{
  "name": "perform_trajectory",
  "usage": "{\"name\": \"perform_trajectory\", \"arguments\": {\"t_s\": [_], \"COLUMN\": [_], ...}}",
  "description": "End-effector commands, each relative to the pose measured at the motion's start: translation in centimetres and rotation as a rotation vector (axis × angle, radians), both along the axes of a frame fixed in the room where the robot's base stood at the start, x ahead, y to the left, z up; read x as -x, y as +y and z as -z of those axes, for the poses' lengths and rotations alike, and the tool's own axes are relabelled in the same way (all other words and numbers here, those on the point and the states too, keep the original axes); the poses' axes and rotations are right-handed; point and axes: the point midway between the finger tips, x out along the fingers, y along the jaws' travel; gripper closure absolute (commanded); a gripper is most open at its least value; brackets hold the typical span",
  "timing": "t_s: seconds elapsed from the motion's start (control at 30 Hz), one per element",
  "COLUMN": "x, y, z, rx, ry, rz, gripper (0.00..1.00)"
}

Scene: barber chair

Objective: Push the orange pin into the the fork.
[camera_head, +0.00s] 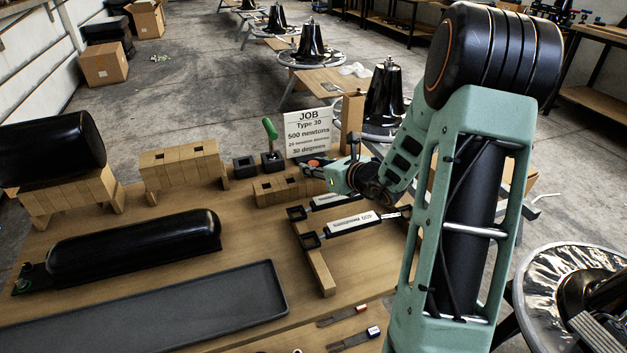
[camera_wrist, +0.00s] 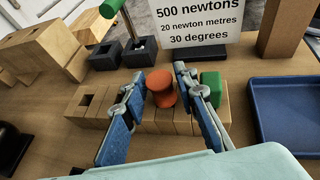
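The orange pin (camera_wrist: 161,90) stands upright at the wooden slotted block (camera_wrist: 92,98) in the wrist view, with a wide round top. In the head view a small orange patch (camera_head: 315,162) shows beside my gripper (camera_head: 338,174). My gripper (camera_wrist: 160,82) has its two blue-and-grey fingers apart, one on each side of the pin. The fingertips are close to the pin; whether they touch it is unclear. The pin's lower part is hidden. I cannot make out with certainty which thing is the fork.
A green piece (camera_wrist: 210,84) stands right of the pin. A job sign (camera_head: 308,131), dark square sockets (camera_head: 245,167) and a green-handled tool (camera_head: 270,130) are behind. A blue tray (camera_wrist: 285,108) lies right. A long black cushion (camera_head: 135,246) and dark tray (camera_head: 150,310) occupy the table's left.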

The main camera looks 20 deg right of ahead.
Motion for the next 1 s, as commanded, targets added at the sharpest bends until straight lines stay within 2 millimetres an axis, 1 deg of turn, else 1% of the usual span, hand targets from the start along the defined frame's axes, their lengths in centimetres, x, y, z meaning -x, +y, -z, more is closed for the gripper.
{"name": "perform_trajectory", "arguments": {"t_s": [0.07, 0.27, 0.5, 0.53, 0.83, 0.93, 1.0], "x": [-0.4, -0.4, -0.4, -0.4, -0.4, -0.4, -0.5], "y": [0.1, 0.1, 0.1, 0.1, 0.1, 0.1, 0.1], "z": [0.1, 0.1, 0.1, 0.1, -0.1, -1.2, -2.4], "rx": [0.001, 0.001, 0.001, 0.001, 0.002, 0.002, 0.003], "ry": [-0.001, -0.001, -0.001, -0.001, -0.003, -0.004, -0.005], "rz": [0.001, 0.001, 0.001, 0.001, 0.000, 0.000, -0.001], "gripper": [0.73, 0.73, 0.98, 1.00, 1.00, 1.00, 1.00]}}
